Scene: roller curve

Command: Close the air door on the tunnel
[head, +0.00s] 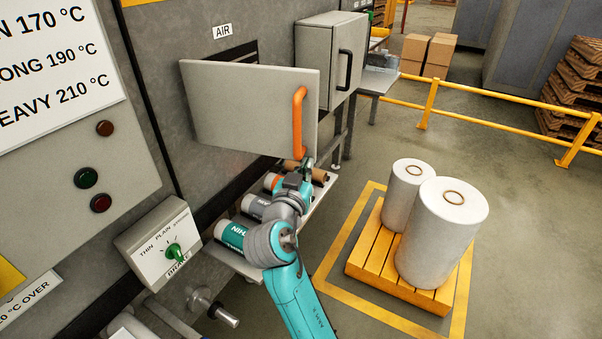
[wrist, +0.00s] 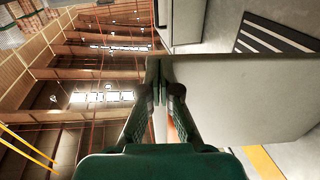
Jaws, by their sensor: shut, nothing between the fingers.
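The air door (head: 245,110) is a grey panel with an orange handle (head: 299,122). It stands open, swung out from the machine wall below the AIR label (head: 222,31). A dark slotted opening (head: 240,52) shows behind its top edge. My gripper (head: 308,162) is shut and empty, by the lower end of the handle at the door's free edge. In the wrist view the shut fingers (wrist: 163,85) are at the edge of the door panel (wrist: 225,100). The dark vent (wrist: 275,45) shows beyond it. Whether the fingers touch the door is unclear.
A grey box with a dark handle (head: 333,60) stands just beyond the door. Rolls on a shelf (head: 232,236) lie below my arm. A brake dial (head: 174,250) is at lower left. A pallet with white rolls (head: 440,235) stands on the right; floor between is clear.

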